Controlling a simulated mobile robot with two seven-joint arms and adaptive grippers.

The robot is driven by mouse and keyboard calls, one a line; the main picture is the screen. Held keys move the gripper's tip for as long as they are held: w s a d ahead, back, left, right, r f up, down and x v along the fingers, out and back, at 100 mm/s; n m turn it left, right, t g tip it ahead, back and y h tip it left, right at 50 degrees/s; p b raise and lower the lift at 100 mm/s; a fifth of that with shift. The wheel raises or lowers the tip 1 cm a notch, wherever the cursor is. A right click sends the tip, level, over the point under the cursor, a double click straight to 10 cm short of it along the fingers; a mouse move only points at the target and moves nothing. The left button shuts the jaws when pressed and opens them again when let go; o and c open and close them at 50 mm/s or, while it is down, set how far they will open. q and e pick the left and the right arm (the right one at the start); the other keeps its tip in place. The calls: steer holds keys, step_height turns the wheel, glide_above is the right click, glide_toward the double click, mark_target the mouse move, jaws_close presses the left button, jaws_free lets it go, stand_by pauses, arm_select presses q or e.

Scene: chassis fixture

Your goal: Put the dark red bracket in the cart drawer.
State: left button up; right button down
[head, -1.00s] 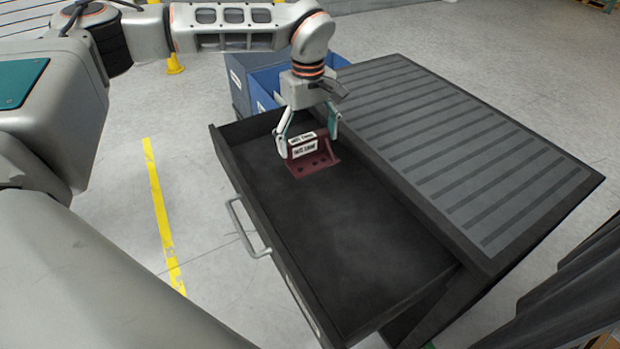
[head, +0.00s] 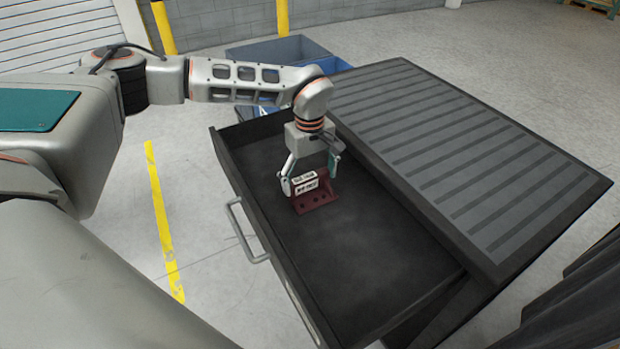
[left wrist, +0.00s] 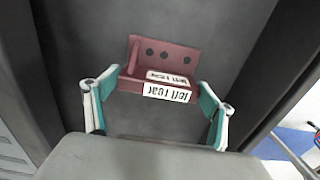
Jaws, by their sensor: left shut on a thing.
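The dark red bracket (head: 316,195) has white labels and a row of dark holes. My left gripper (head: 309,180) is shut on it, with a finger at each end of the bracket. In the left wrist view the bracket (left wrist: 165,57) sits between the two teal fingers of the gripper (left wrist: 160,100), with the dark drawer floor behind it. The cart drawer (head: 345,255) is pulled open, and the bracket is over its inside, toward the back end. I cannot tell whether the bracket touches the drawer floor. My right gripper is out of view.
The cart's ridged grey top (head: 450,150) lies right of the open drawer. The drawer handle (head: 240,230) sticks out on the left. Blue bins (head: 280,52) stand behind the cart. The front part of the drawer is empty.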

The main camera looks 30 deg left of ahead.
mark_target(310, 178)
arm_select(q)
steer(key=shift+r, duration=0.1)
steer(key=o, duration=1.5)
steer(key=shift+c, duration=0.2)
step_height(310, 178, up, 12)
steer(key=p, duration=0.1)
steer(key=shift+s, duration=0.1)
